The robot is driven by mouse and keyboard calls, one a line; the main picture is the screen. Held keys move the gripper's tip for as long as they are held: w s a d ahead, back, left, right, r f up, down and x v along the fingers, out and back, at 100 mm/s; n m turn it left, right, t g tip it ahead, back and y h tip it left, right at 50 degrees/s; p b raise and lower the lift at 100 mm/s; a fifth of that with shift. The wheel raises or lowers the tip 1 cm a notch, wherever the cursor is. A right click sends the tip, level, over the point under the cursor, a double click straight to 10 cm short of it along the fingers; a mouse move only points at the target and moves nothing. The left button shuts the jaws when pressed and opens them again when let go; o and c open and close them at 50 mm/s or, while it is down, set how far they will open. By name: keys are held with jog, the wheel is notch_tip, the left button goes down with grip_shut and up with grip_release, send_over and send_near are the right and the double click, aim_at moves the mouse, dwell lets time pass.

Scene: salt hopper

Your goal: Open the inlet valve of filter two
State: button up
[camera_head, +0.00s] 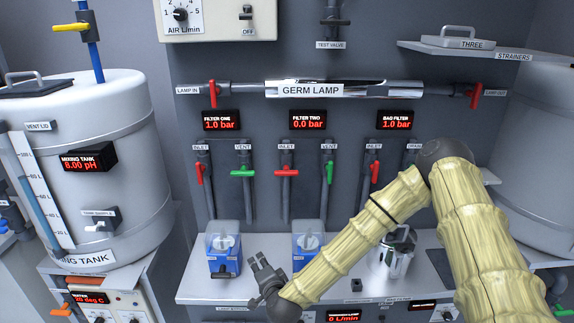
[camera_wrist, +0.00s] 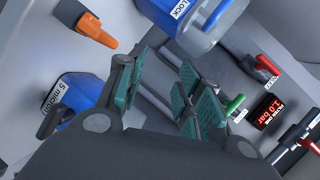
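The filter two inlet valve has a red handle (camera_head: 286,172) lying crosswise on its vertical pipe. The filter two vent has a green handle (camera_head: 328,172) lying along its pipe. Above them the filter two display (camera_head: 308,120) reads 0.0 bar. My gripper (camera_head: 265,282) is low in front of the bench, below and left of the red handle and well apart from it. In the wrist view my gripper's teal-padded fingers (camera_wrist: 163,82) stand apart with nothing between them. I cannot make out the filter two inlet handle in the wrist view.
Filter one's red inlet handle (camera_head: 200,172) and green vent handle (camera_head: 243,173) are to the left. Blue-based housings (camera_head: 223,262) stand on the bench (camera_head: 200,290), with a metal pot (camera_head: 391,258) further right. My arm covers part of the right side.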

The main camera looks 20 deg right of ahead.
jog(key=w+d+r+m+t+h+p, duration=0.1)
jog(key=w+d+r+m+h, duration=0.15)
jog(key=r, duration=0.35)
jog(key=w+d+r+m+t+h+p, duration=0.1)
jog(key=w+d+r+m, duration=0.1)
jog(key=w+d+r, duration=0.3)
jog(key=m+t+h, duration=0.1)
jog(key=m+h, duration=0.2)
send_near(287, 175)
jog(key=shift+y, duration=0.25)
jog(key=p+x, duration=0.5)
jog(key=x, duration=0.6)
jog(key=shift+w+d+r, duration=0.1)
jog(key=shift+r, duration=0.1)
grip_shut()
